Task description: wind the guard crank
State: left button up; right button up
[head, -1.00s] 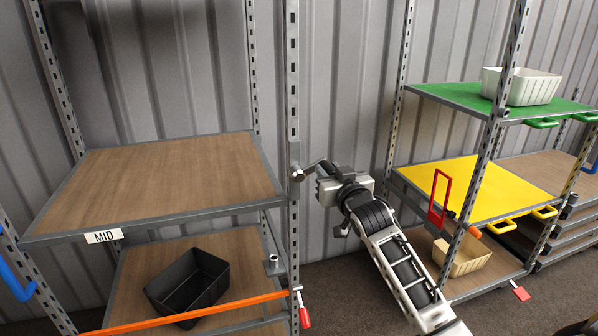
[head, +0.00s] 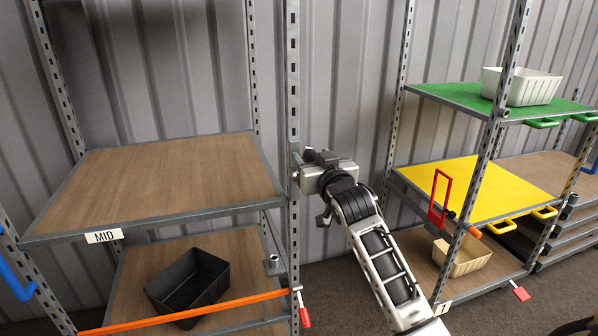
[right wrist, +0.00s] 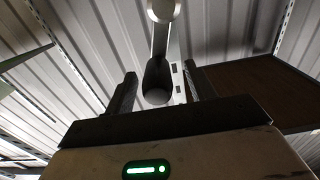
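The guard crank is on the post at the right side of the MID rack. In the right wrist view its pale arm (right wrist: 161,42) runs down from a round end to a dark grip (right wrist: 156,82). My right gripper (right wrist: 159,76) is open, with one finger on each side of the grip and a gap visible on both sides. In the head view my right gripper (head: 309,174) is close against the rack post and hides most of the crank. My left gripper is not in view.
The MID rack has an empty wooden shelf (head: 160,185) and a black bin (head: 190,285) below, behind an orange bar (head: 200,310). At right, another rack has a green shelf (head: 450,95) with a white bin (head: 530,88), a yellow shelf (head: 490,190) and a cream bin (head: 463,260).

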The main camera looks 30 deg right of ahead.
jog(key=shift+s+f, duration=0.1)
jog(key=shift+f, duration=0.05)
jog(key=shift+s, duration=0.25)
jog(key=v, duration=0.6)
jog(key=shift+s, duration=0.15)
jog(key=shift+a, duration=0.1)
jog(key=s+a+f+n+g+y, duration=0.25)
jog(key=a+f, duration=0.25)
jog(key=f, duration=0.6)
jog(key=s+a+f+n+g+y, duration=0.1)
jog(key=s+a+f+g+y, duration=0.1)
jog(key=s+a+f, duration=0.5)
jog(key=s+a+f+n+g+y, duration=0.1)
jog(key=s+a+f+g+y, duration=0.1)
jog(key=s+a+f, duration=0.6)
jog(key=s+f+g, duration=0.1)
jog(key=s+f, duration=0.5)
jog(key=f, duration=0.1)
jog(key=shift+n, duration=0.35)
jog(key=shift+a, duration=0.1)
